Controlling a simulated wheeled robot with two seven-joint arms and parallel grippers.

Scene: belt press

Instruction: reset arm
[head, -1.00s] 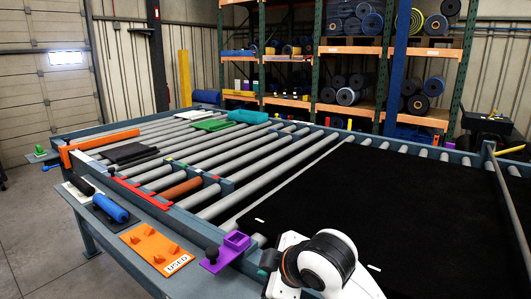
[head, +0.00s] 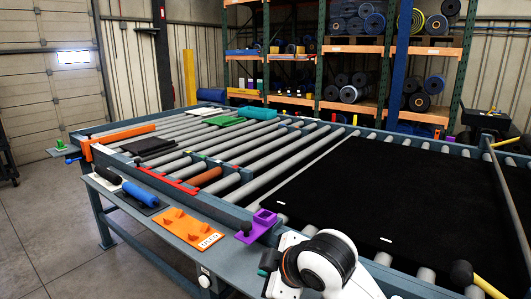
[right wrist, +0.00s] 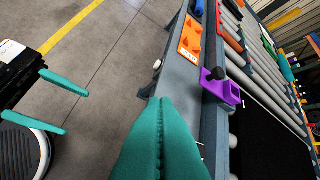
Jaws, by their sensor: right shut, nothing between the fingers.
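My right gripper (right wrist: 160,120) is shut and empty, its teal fingers pressed together, in the right wrist view. It points along the side of the press table, over the floor beside the frame. In the head view my white right arm covers the lower middle, and only a bit of teal (head: 268,262) shows. My left gripper (right wrist: 77,113) shows at the left of the right wrist view, its two teal fingers apart with nothing between them. It is not in the head view.
The roller table (head: 285,172) carries a black belt (head: 400,200). On its near ledge are a purple bracket (head: 264,220), an orange plate (head: 183,226) and a blue roller (head: 139,193). A brown roller (head: 204,177) lies farther in. The floor at left (head: 60,240) is clear.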

